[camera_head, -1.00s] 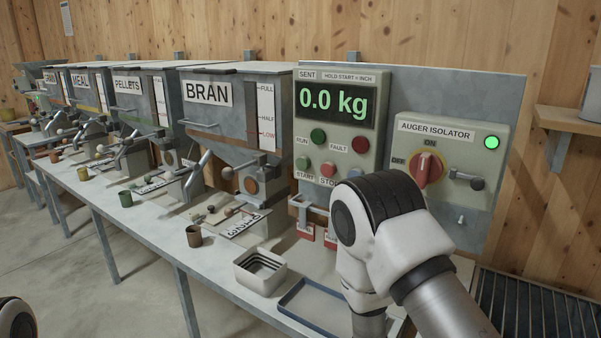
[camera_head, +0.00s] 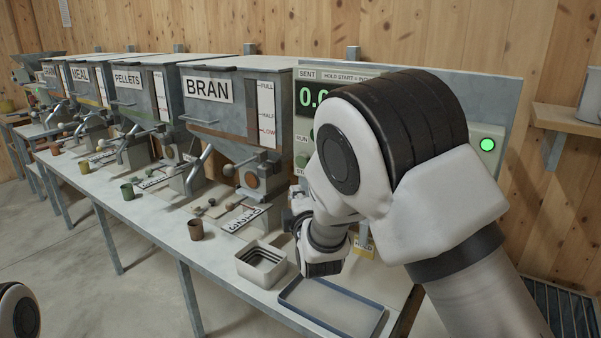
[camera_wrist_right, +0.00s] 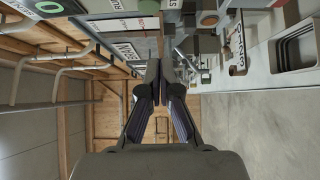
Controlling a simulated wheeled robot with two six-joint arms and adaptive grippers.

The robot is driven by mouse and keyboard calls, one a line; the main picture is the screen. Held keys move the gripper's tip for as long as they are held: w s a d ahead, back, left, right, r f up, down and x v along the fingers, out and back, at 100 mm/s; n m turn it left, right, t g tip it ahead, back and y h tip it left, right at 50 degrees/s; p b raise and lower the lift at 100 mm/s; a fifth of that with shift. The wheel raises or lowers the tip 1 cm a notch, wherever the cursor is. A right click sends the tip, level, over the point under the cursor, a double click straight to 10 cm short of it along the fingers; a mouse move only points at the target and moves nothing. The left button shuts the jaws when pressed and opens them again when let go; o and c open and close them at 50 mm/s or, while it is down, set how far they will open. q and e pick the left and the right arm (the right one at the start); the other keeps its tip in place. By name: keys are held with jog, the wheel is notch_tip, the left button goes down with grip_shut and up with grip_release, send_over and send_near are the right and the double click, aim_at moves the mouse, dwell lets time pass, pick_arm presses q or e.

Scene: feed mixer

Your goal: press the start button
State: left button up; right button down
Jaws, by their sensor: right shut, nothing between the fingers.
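The stop button and the other lamps are hidden behind my right arm. My right gripper (camera_wrist_right: 158,72) is shut and empty, its fingertips together in the right wrist view. In the head view it is mostly hidden by my wrist, low in front of the panel. I cannot tell whether it touches anything. My left gripper is out of view.
The bran hopper (camera_head: 235,110) stands left of the panel. A green lamp (camera_head: 487,144) glows at the right.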

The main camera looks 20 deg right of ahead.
aim_at(303, 161)
jog(key=w+d+p, duration=0.3)
jog(key=w+d, duration=0.1)
jog(key=w, duration=0.6)
jog(key=shift+w+d, duration=0.2)
jog(key=shift+w, duration=0.05)
